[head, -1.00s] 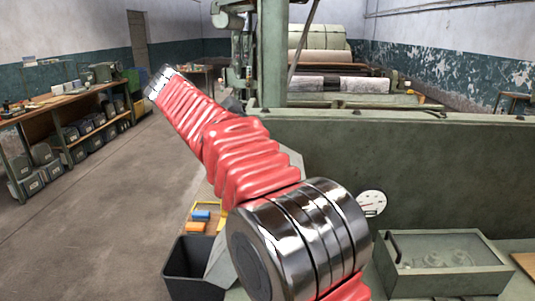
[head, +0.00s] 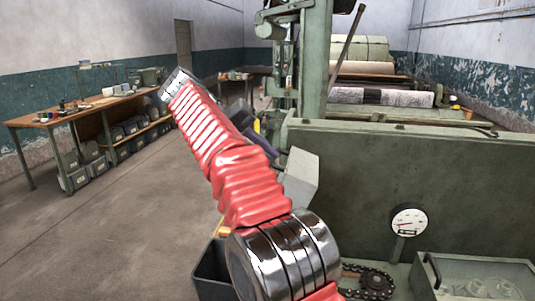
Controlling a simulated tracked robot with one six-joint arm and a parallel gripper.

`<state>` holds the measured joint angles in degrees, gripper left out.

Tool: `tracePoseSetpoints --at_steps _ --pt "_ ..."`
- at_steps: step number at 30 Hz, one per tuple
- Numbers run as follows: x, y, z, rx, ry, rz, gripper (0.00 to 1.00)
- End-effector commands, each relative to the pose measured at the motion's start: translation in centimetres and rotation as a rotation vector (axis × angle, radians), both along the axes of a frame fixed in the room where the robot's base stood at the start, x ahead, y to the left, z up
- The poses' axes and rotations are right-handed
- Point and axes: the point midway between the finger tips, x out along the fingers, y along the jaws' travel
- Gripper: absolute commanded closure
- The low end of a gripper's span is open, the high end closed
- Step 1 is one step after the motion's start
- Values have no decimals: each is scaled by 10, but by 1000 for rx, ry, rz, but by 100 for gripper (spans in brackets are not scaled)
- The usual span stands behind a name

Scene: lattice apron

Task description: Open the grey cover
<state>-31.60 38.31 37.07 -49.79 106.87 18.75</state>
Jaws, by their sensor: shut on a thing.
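The grey cover (head: 301,181) is the pale grey angled plate beside the green machine wall, right of my red-sleeved arm. My arm hides its left part. My gripper (head: 276,150) shows only as a dark piece coming out from behind my arm. It reaches the cover's upper edge and is shut on the cover. Its fingertips and the exact place of the grip are mostly hidden. The cover looks tilted up. A chain and sprocket (head: 372,283) show lower down, to the right of my arm.
A green machine wall (head: 370,170) with a round gauge (head: 408,222) stands on the right. A lidded grey box (head: 480,278) with a black handle is at the lower right. A dark bin (head: 210,275) stands below my arm. The floor at left is clear up to a workbench (head: 85,113).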

Motion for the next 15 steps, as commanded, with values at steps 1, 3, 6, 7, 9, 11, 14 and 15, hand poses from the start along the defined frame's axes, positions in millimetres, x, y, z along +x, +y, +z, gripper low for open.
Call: tracePoseSetpoints --at_steps 1,3,6,7,9,11,14,15 --pt "0 5 -13 2 27 3 100" --pt "0 5 -13 2 26 2 100" --pt "0 5 -13 2 27 1 100" --pt "0 5 -13 2 27 1 100" --pt "0 5 -13 2 27 1 100" --pt "0 5 -13 2 27 1 100" --pt "1 4 -13 2 26 1 82" --pt "1 4 -12 3 25 1 79"
